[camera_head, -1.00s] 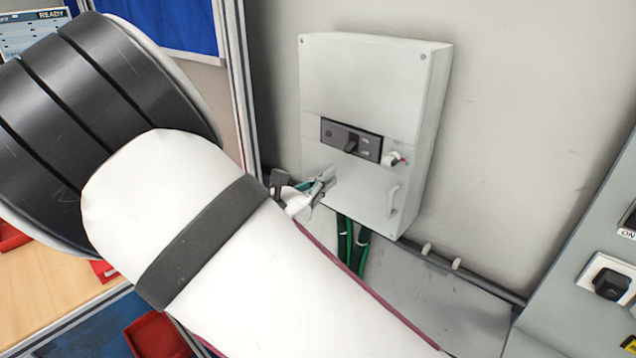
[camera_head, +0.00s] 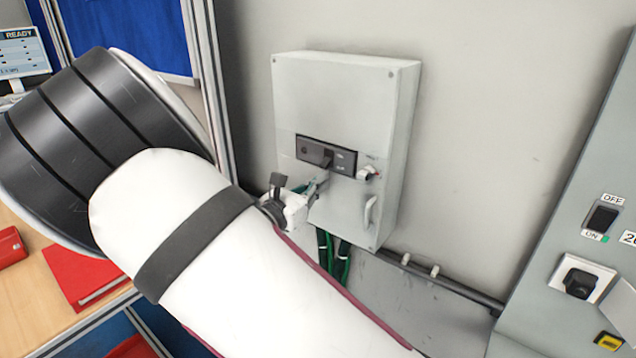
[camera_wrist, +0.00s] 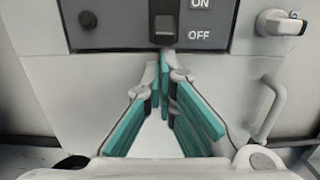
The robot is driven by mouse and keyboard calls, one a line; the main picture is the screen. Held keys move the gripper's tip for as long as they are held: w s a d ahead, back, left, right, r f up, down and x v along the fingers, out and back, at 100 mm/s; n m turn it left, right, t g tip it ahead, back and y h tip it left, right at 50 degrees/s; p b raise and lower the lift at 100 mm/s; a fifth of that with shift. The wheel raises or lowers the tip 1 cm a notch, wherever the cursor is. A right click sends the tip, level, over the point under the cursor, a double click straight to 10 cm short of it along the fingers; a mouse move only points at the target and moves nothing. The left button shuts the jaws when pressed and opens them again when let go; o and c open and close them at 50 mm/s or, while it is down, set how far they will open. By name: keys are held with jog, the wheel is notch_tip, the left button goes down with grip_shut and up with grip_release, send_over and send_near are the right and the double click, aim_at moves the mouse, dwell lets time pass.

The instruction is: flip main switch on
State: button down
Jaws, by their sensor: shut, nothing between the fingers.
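The main switch is a dark panel (camera_head: 344,162) on a pale grey wall box (camera_head: 335,98). Its black lever (camera_wrist: 163,30) shows in the wrist view, with an ON label (camera_wrist: 200,4) above and an OFF label (camera_wrist: 199,35) below. The lever sits low, beside OFF. My gripper (camera_wrist: 164,58) has teal-padded fingers, closed together at the tips and empty. The tips are just below the lever; I cannot tell whether they touch it. In the head view my gripper (camera_head: 321,178) is at the box front, partly hidden behind my arm.
A rotary knob (camera_wrist: 281,22) and a curved handle (camera_wrist: 272,105) stick out of the box right of my fingers. Green cables (camera_head: 334,258) hang below it. A grey cabinet (camera_head: 570,215) stands at the right. Bare wall lies between.

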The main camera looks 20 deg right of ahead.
aim_at(321, 168)
jog(key=shift+s+a+r+g+y+p, duration=0.25)
jog(key=shift+r+g+y+p, duration=0.35)
jog(key=shift+p, duration=0.5)
jog(key=shift+y, duration=0.3)
jog(key=g+y+p, duration=0.1)
jog(key=r+y+p, duration=0.1)
jog(key=a+g+y+p, duration=0.1)
jog(key=shift+s+r+g, duration=0.25)
jog(key=shift+r+g, duration=0.05)
jog(key=shift+r, duration=0.25)
jog(key=shift+r+p, duration=0.55)
jog(key=shift+r, duration=0.15)
